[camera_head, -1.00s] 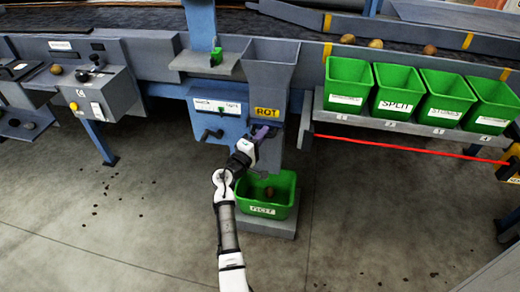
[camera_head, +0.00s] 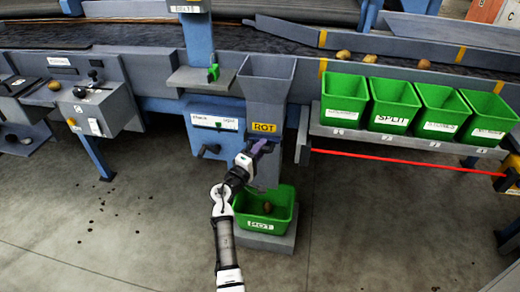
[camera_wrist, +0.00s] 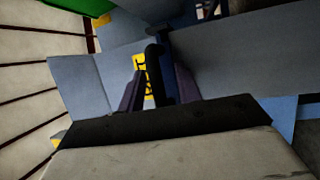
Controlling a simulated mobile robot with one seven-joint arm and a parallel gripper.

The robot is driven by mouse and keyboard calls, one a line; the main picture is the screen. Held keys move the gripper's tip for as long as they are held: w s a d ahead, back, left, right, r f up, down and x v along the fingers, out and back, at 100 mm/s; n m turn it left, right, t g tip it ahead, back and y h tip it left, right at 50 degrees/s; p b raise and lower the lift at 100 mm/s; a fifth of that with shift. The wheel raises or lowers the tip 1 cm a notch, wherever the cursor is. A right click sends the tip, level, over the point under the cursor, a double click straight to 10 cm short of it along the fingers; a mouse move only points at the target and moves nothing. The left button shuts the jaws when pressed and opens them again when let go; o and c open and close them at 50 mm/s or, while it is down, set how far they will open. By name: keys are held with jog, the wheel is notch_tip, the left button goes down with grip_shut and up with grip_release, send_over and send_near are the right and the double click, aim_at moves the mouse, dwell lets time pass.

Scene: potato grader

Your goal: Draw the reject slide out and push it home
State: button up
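The grey chute labelled ROT (camera_head: 265,108) stands in the middle of the head view, with a funnel mouth on top. My gripper (camera_head: 262,146) is at the front of its lower part, below the yellow label. In the wrist view, a black upright handle (camera_wrist: 154,62) stands between the two dark purple fingers of my gripper (camera_wrist: 158,88). The fingers are apart, and a gap seems to show beside the handle. Grey sheet metal (camera_wrist: 84,88) surrounds it. I cannot tell how far the slide is out; the gripper hides its front in the head view.
A blue box with a crank (camera_head: 210,149) is left of the chute. Green bins (camera_head: 388,118) line a shelf at right, above a red line (camera_head: 400,160).

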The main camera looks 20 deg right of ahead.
jog(key=b+v, duration=0.2)
jog(key=v, duration=1.1)
jog(key=shift+s+a, duration=0.2)
jog(key=shift+a, duration=0.1)
jog(key=shift+f, duration=0.1)
